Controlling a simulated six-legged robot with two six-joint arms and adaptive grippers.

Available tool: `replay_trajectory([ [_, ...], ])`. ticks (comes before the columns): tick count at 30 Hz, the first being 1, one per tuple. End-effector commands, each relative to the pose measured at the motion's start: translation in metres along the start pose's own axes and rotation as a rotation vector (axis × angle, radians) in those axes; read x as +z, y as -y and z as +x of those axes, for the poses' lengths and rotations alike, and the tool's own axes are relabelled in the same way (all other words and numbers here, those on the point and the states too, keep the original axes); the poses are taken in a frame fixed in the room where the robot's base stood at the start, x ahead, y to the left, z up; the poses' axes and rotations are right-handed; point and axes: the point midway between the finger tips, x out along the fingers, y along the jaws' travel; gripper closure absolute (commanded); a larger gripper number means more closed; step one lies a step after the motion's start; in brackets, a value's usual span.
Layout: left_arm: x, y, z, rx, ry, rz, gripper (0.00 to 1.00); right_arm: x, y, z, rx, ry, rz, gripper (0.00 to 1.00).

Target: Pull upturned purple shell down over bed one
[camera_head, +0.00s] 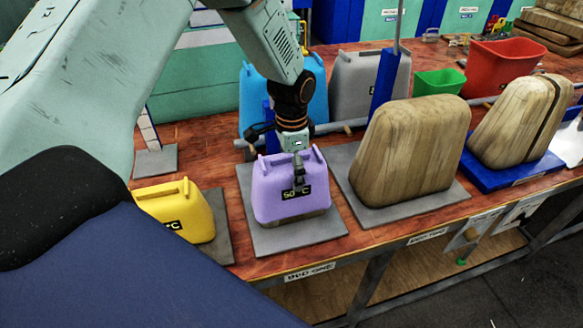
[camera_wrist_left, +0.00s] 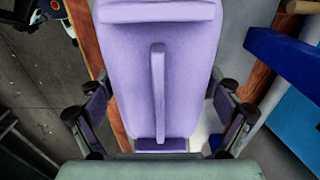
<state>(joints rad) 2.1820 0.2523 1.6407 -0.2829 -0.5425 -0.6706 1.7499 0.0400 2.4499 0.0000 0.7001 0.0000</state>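The purple shell (camera_head: 280,200) stands upright on the grey plate (camera_head: 325,228) behind the label for bed one (camera_head: 310,272). A thin brown strip of what looks like a wooden form shows below its lower edge. Its front bears a "50°C" label. In the left wrist view the shell (camera_wrist_left: 185,60) fills the middle, with a raised handle bar along it. My left gripper (camera_head: 280,158) is over the shell's top. In the wrist view its fingers (camera_wrist_left: 163,125) are spread wide on either side of the handle, apart from it. My right gripper is not in view.
A yellow shell (camera_head: 180,212) stands close at left. A bare wooden form (camera_head: 412,150) stands at right, another (camera_head: 520,120) on a blue base. Behind are a blue shell (camera_head: 318,100), a grey shell (camera_head: 365,85), a blue upright (camera_head: 384,85), and green (camera_head: 440,83) and red (camera_head: 505,65) bins.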

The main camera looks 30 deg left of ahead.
Motion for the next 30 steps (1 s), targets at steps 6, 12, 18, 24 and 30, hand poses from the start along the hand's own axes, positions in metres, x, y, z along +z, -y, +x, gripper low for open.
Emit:
replay_trajectory([
  [6, 0.000, 0.000, 0.000, 0.000, 0.000, 0.000, 0.00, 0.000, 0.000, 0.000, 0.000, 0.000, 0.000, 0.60],
  [12, 0.000, 0.000, -0.001, 0.000, 0.000, 0.000, 0.00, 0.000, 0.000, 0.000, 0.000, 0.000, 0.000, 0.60],
  [18, -0.001, 0.000, -0.021, -0.001, -0.003, 0.000, 0.00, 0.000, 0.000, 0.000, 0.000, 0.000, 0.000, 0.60],
  [24, -0.001, 0.001, -0.063, -0.003, -0.004, 0.000, 0.00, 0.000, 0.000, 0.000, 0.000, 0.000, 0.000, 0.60],
  [30, 0.000, 0.000, -0.099, -0.002, -0.002, 0.000, 0.00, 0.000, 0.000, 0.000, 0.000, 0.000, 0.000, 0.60],
])
